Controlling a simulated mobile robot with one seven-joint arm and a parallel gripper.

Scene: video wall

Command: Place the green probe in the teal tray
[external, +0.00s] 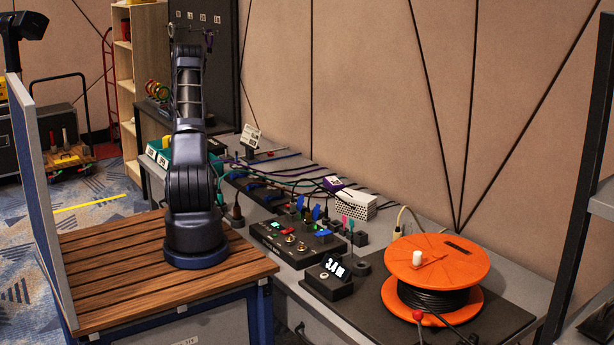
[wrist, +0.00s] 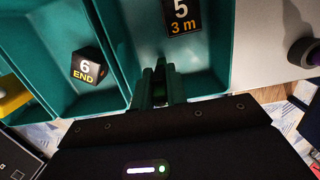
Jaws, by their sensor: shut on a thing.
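The teal tray (external: 188,150) stands on the bench behind my arm in the external view, partly hidden by the arm. My gripper (wrist: 160,85) is shut on a small green piece, the green probe (wrist: 159,91), mostly hidden between the fingers. The fingertips are over the near part of the "5 3 m" compartment. I cannot tell how high they are. The external view hides my gripper behind my arm.
In the wrist view, a yellow object (wrist: 12,95) lies at the left and a dark roll (wrist: 304,52) at the right. In the external view, cables (external: 290,170), a black control box (external: 297,242) and an orange reel (external: 437,262) occupy the bench.

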